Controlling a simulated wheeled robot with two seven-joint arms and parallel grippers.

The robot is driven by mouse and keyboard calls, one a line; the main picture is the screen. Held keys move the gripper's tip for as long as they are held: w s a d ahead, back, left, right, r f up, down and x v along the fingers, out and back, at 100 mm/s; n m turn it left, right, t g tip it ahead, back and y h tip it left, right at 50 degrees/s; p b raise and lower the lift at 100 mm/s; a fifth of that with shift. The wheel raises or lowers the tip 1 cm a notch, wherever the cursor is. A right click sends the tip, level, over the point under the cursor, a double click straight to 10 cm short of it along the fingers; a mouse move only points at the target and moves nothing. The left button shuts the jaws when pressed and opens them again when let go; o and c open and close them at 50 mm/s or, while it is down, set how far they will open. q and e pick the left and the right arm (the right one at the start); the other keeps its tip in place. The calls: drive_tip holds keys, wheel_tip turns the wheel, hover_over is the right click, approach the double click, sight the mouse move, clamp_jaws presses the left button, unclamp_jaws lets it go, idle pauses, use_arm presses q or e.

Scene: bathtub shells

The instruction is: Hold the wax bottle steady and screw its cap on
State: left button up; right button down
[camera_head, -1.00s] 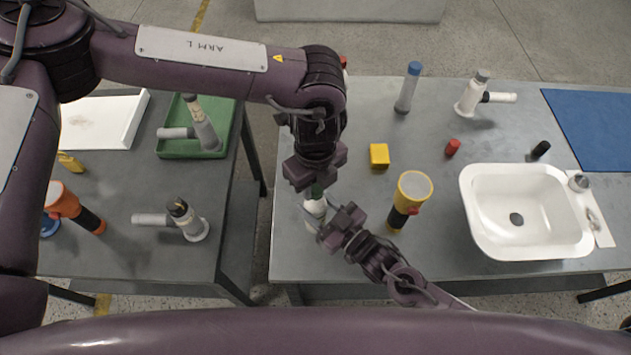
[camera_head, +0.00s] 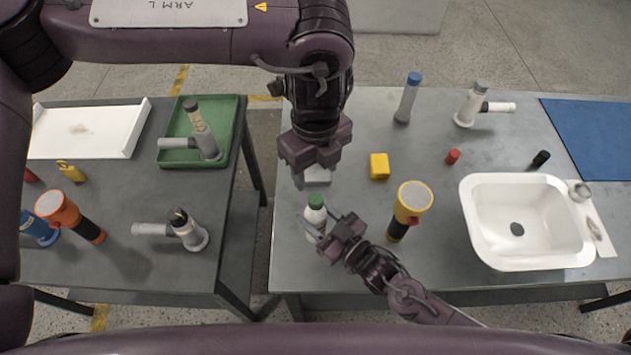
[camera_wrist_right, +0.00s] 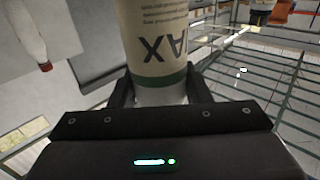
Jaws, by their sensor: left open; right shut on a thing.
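The wax bottle (camera_head: 312,228) is white with a green cap (camera_head: 315,200) on its top, and stands upright near the front left of the right-hand table. My right gripper (camera_head: 322,229) is shut on the bottle's body from the right. In the right wrist view the bottle (camera_wrist_right: 158,45) fills the space between the fingers, with its WAX lettering upside down and a green band. My left gripper (camera_head: 314,176) is open, beyond the bottle in the picture and apart from the cap. How tightly the cap sits cannot be told.
A yellow block (camera_head: 379,166), a red cap (camera_head: 453,157) and a white basin (camera_head: 480,235) are farther right. A pale grey piece (camera_head: 317,176) shows under my left gripper, partly hidden.

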sight(324, 223)
use_arm(q)
drive_tip(key=shift+r, duration=1.45)
use_arm(e)
drive_tip(key=c, duration=0.7)
unclamp_jaws()
drive_tip(key=b+v, duration=0.2)
drive_tip(key=v, duration=0.5)
drive_tip(key=shift+f, duration=0.1)
use_arm(q)
drive_tip(key=shift+f, duration=1.05)
use_arm(e)
drive_tip(key=shift+s+d, duration=0.3)
